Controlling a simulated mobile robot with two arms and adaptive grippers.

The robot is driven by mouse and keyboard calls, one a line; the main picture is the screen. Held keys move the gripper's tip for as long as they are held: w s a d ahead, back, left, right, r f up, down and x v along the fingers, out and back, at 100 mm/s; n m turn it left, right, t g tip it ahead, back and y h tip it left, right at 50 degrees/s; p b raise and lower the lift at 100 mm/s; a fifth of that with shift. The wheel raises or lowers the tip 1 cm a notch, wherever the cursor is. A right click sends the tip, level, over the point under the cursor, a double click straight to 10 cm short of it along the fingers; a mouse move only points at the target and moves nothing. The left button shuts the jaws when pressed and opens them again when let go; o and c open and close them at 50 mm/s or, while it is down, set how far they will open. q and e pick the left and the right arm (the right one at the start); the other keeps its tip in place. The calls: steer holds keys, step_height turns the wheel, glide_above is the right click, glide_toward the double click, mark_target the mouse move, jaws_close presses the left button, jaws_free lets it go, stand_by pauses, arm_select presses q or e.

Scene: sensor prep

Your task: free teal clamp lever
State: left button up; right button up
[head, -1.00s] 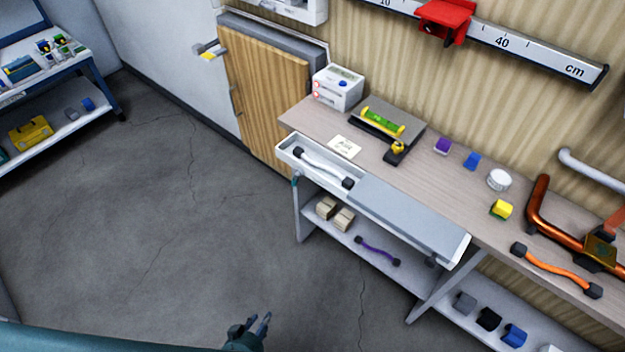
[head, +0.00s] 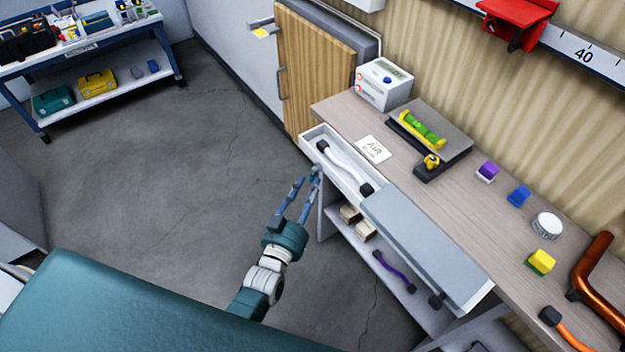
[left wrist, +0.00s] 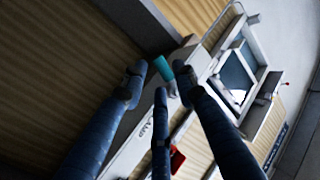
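The teal clamp lever (left wrist: 163,68) shows in the left wrist view as a short teal cylinder beside the white tray edge, between the ends of my spread fingers. In the head view my left gripper (head: 307,178) is open, with its fingertips at the near left end of the white tray (head: 312,146). The fingers hide the lever there. The left gripper also fills much of the left wrist view (left wrist: 161,82). I cannot tell whether a finger touches the lever. A white hose (head: 345,168) with dark ends lies in the tray. My right gripper is not in view.
A grey cover (head: 420,238) spans the tray's right part. The bench holds a card (head: 372,150), a white meter box (head: 384,84), a level on a grey block (head: 440,130) and small coloured blocks.

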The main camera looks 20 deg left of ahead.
arm_select(q)
steer(key=shift+w+d, duration=0.1)
steer(key=shift+w, duration=1.35)
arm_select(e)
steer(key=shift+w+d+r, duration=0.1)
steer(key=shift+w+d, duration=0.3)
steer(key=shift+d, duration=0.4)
arm_select(q)
jaws_close()
steer(key=shift+r+p, duration=0.2)
steer(key=shift+p, duration=0.25)
steer(key=n+g+p, duration=0.1)
steer(key=p, duration=0.1)
steer(key=d+n+p, duration=0.1)
steer(key=p, duration=0.1)
steer(key=shift+s+f+n+g, duration=0.15)
steer(key=shift+s+n+g, duration=0.15)
steer(key=shift+s+g, duration=0.1)
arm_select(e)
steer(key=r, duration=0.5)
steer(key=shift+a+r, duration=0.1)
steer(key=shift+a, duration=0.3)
